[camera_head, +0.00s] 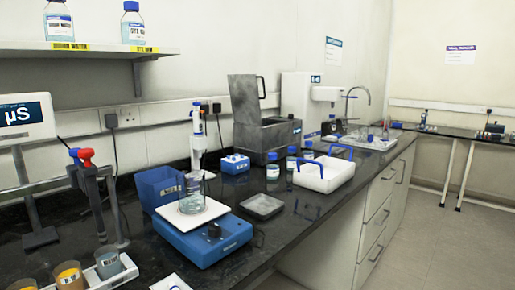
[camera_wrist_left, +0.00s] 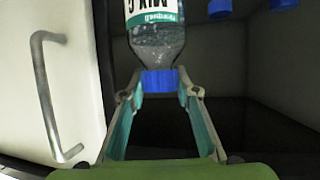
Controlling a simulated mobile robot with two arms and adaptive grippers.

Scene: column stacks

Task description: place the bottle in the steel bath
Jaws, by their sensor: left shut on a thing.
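My left gripper (camera_wrist_left: 160,95) shows only in the left wrist view. Its two fingers are shut on a bottle (camera_wrist_left: 156,42) at its blue cap. The bottle is clear, with a white and green label, and its far end is cut off by the top edge of the picture. The steel bath (camera_head: 262,140) is a grey metal box on the dark bench in the head view, with its lid (camera_head: 243,99) standing open at its left. The bath's inside is hidden from here. My right gripper is in neither view.
In the wrist view, a white door with a metal handle (camera_wrist_left: 45,95) stands at left, a dark compartment behind it. Blue caps (camera_wrist_left: 284,4) show at top right. In the head view, blue-capped bottles (camera_head: 273,170) and a white tray (camera_head: 322,178) stand before the bath.

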